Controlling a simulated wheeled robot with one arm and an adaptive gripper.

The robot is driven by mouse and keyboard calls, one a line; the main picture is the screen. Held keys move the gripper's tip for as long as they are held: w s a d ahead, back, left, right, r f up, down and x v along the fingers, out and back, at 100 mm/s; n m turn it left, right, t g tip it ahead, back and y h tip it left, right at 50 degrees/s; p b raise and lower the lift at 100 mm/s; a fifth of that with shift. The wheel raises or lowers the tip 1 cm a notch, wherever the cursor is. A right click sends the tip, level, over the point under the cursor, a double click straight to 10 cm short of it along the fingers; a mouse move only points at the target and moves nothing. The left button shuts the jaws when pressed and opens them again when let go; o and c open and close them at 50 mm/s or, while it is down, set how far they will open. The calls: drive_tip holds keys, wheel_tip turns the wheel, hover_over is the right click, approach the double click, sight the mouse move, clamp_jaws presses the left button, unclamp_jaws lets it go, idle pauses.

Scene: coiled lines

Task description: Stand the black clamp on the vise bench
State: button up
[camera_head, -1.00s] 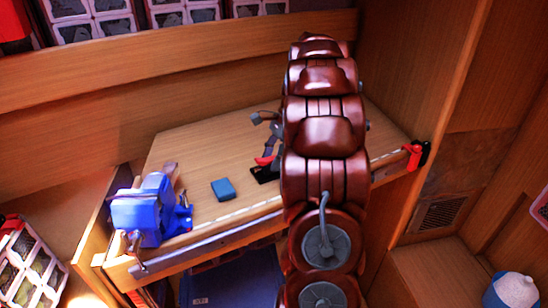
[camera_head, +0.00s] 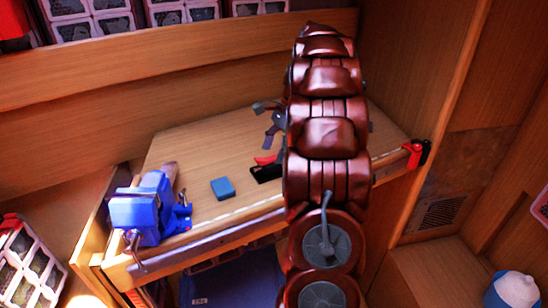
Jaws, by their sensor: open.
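The black clamp (camera_head: 266,173), with a red part on it, lies on the vise bench (camera_head: 215,150), just left of my arm. My arm hides its right end. My gripper (camera_head: 264,125) shows partly from behind my arm, above and beyond the clamp. Its grey fingers are spread apart and nothing shows between them. A gap shows between the lower finger and the clamp. The rest of the gripper is hidden by the arm.
A blue vise (camera_head: 143,212) is fixed at the bench's front left corner. A small blue block (camera_head: 222,188) lies between vise and clamp. A red and black clamp-like item (camera_head: 415,154) sits at the right front edge. The bench's back left is clear.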

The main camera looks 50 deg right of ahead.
drive_tip(key=b+v, duration=0.1)
drive_tip(key=v, duration=0.3)
drive_tip(key=shift+d+r, duration=0.1)
drive_tip(key=shift+r, duration=0.05)
drive_tip(key=shift+p+v, duration=1.9)
drive_tip(key=shift+v, duration=0.85)
drive_tip(key=s+a+f+n+g+h, duration=0.2)
drive_tip(key=a+n, duration=0.8)
drive_tip(key=a, duration=1.5)
drive_tip(key=s+a+f+n, duration=0.3)
drive_tip(key=s+a+n, duration=0.1)
drive_tip(key=s, duration=0.2)
drive_tip(key=s+a+f+n+h, duration=0.1)
drive_tip(key=s+a+f+n, duration=0.1)
drive_tip(key=s+a+n, duration=0.2)
drive_tip(key=s+a+f+n+g+h, duration=0.1)
drive_tip(key=s+a+f+n, duration=0.2)
drive_tip(key=s, duration=0.7)
drive_tip(key=shift+s+a+f+n, duration=0.25)
drive_tip(key=shift+a+f+n, duration=0.05)
drive_tip(key=shift+a+n, duration=0.1)
